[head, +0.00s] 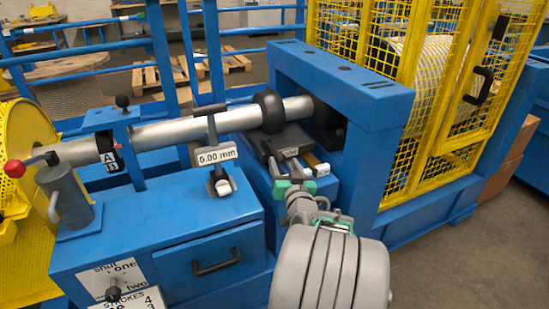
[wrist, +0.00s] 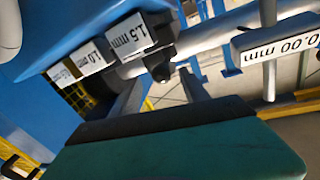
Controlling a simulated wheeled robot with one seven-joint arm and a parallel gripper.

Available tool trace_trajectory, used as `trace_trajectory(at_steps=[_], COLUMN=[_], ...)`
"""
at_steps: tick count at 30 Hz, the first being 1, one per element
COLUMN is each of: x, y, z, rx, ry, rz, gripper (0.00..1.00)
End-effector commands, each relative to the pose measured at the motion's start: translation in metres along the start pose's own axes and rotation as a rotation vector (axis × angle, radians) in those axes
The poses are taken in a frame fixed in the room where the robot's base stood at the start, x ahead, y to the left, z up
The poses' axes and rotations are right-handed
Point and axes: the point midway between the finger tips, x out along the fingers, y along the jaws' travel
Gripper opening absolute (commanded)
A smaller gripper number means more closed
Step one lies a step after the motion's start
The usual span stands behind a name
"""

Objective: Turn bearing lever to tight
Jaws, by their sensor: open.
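No part is marked in words as the bearing lever, and I cannot tell for sure which one it is. A lever with a red ball knob (head: 15,169) sits on a grey cylinder (head: 65,197) at the left. A black-knobbed handle (head: 122,101) stands upright on the blue bracket by the A/B label. My gripper (head: 287,168) is in front of the blue frame, near the labelled blocks below the shaft. In the wrist view my gripper (wrist: 163,85) is open, its grey fingers apart with nothing seen between them. A black knob-like part (wrist: 158,66) shows just beyond the fingers.
A grey shaft (head: 180,130) runs into the blue frame (head: 375,150). The 0.00 mm label (head: 216,157) stands beside it. The wrist view shows 1.5 mm (wrist: 131,35) and 1.0 mm (wrist: 95,57) labels. A yellow mesh guard (head: 400,100) stands at right.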

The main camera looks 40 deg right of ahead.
Motion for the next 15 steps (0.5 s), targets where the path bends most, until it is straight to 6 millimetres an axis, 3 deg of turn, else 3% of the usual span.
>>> trace_trajectory(at_steps=[9, 15], x=[0.058, 0.071], y=[-0.004, -0.003], z=[0.001, 0.000], rx=[-0.001, 0.000], ry=[-0.004, -0.003], rz=[-0.007, -0.004], gripper=[0.53, 0.53])
